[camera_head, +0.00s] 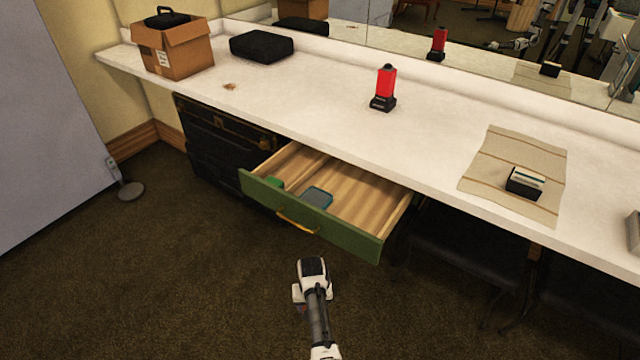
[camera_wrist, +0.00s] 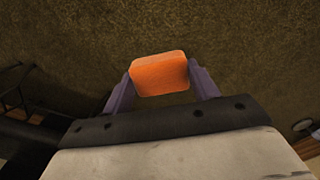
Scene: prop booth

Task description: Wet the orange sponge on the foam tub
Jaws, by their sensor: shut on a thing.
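The orange sponge (camera_wrist: 160,74) is held between the two fingers of my gripper (camera_wrist: 161,82) in the wrist view, with the brown carpet below it. In the head view my gripper (camera_head: 299,306) is low in front of the open drawer, over the carpet; its fingers and the sponge are mostly hidden behind my wrist there. I cannot make out a foam tub for certain. A small blue-grey container (camera_head: 317,197) lies in the drawer, and a small black box with a pale top (camera_head: 525,182) stands on the counter's right.
A red and black device (camera_head: 384,88), black case (camera_head: 261,46) and cardboard box (camera_head: 175,50) stand on the counter. A striped cloth (camera_head: 510,150) lies under the black box.

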